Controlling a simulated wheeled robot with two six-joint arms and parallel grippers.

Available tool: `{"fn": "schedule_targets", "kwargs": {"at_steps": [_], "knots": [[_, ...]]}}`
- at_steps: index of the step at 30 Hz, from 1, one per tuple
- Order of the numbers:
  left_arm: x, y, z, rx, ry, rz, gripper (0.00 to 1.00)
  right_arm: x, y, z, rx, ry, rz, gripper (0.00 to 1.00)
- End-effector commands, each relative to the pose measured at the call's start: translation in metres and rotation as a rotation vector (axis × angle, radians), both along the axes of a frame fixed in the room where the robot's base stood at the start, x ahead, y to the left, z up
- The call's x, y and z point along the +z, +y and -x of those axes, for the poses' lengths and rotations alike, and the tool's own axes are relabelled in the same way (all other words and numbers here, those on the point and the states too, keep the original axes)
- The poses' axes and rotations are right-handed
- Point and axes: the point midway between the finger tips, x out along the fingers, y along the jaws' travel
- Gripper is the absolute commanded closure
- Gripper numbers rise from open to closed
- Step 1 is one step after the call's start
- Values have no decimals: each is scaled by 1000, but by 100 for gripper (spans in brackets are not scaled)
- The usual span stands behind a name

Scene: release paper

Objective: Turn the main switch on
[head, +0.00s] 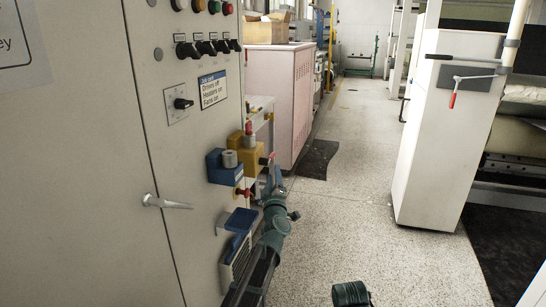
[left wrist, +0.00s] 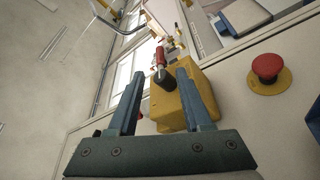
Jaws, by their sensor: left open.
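A yellow switch box (head: 246,157) sticks out from the side of the grey control cabinet. A red-tipped lever shows at its right side in the head view. In the left wrist view the yellow box (left wrist: 193,103) lies just beyond my fingers, with the red lever (left wrist: 159,56) on a dark base. My left gripper (head: 270,178) is close to the box. In the left wrist view its two fingers (left wrist: 160,75) are apart, with the lever appearing between their tips. I cannot tell whether they touch it. My right gripper is out of view.
The grey cabinet (head: 85,170) carries a rotary switch (head: 182,103), a door handle (head: 166,203) and blue holders (head: 240,221). A red push button (left wrist: 267,67) sits right of the box in the wrist view. The speckled floor aisle (head: 345,210) is clear; a white machine (head: 440,140) stands right.

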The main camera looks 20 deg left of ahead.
Motion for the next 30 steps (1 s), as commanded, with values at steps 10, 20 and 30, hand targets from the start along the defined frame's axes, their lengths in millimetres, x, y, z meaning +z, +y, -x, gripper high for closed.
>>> {"fn": "schedule_targets", "kwargs": {"at_steps": [10, 20, 30], "knots": [[17, 21, -71, 0, 0, -1, 50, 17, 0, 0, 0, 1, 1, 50], [23, 31, -101, 0, 0, -1, 50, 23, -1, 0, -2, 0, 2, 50], [23, 32, -103, -1, 1, -1, 50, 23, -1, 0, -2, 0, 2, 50]]}}
